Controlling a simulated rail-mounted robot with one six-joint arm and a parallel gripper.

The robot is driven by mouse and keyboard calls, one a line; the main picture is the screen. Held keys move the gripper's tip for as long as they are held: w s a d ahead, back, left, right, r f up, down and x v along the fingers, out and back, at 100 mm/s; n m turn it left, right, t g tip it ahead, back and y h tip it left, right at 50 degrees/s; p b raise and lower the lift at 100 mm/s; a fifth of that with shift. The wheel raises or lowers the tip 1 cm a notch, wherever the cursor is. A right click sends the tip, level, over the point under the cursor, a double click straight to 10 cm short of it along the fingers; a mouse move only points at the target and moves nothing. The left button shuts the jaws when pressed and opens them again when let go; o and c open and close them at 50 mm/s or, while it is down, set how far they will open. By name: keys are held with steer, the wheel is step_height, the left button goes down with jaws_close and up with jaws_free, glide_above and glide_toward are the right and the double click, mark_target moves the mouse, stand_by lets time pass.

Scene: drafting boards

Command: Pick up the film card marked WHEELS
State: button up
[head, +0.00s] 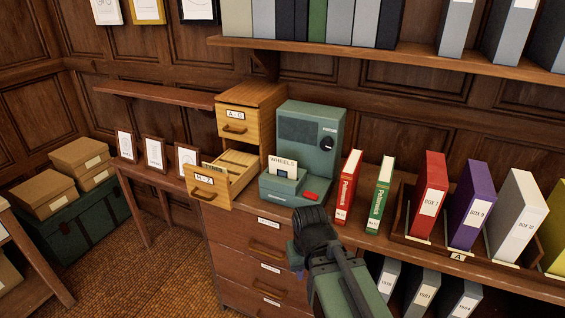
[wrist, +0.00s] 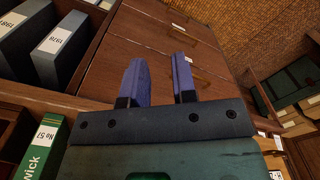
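The film card marked WHEELS (head: 283,163) is a white card standing upright in the low front part of the green machine (head: 318,135) on the cabinet top. Its lower part is hidden in that front part. My gripper (head: 295,256) is in front of the cabinet, below and to the right of the card and apart from it. In the wrist view, my gripper (wrist: 158,80) shows two blue fingers spread apart with nothing between them, facing the drawer fronts. The card does not show in the wrist view.
A wooden file box with an open M-Z drawer (head: 212,190) stands left of the machine. Red (head: 348,185) and green (head: 382,185) books stand close to its right. Boxed binders (head: 430,195) fill the shelf further right. A shelf (head: 400,55) with folders runs above.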

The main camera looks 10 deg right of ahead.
steer(key=w+r+p, duration=0.6)
steer(key=r+p, duration=0.3)
steer(key=r, duration=0.2)
step_height(320, 180, up, 13)
steer(key=n+p, duration=0.7)
steer(key=p, duration=0.6)
glide_above(283, 163)
steer(key=n, duration=0.1)
steer(key=w+f+n+b, duration=0.1)
steer(key=n, duration=0.1)
steer(key=shift+f, duration=0.3)
steer(key=shift+s+n, duration=0.35)
steer(key=shift+n, duration=0.05)
step_height(283, 163, down, 12)
steer(key=b, duration=1.2)
steer(key=shift+w, duration=0.1)
steer(key=shift+r, duration=0.1)
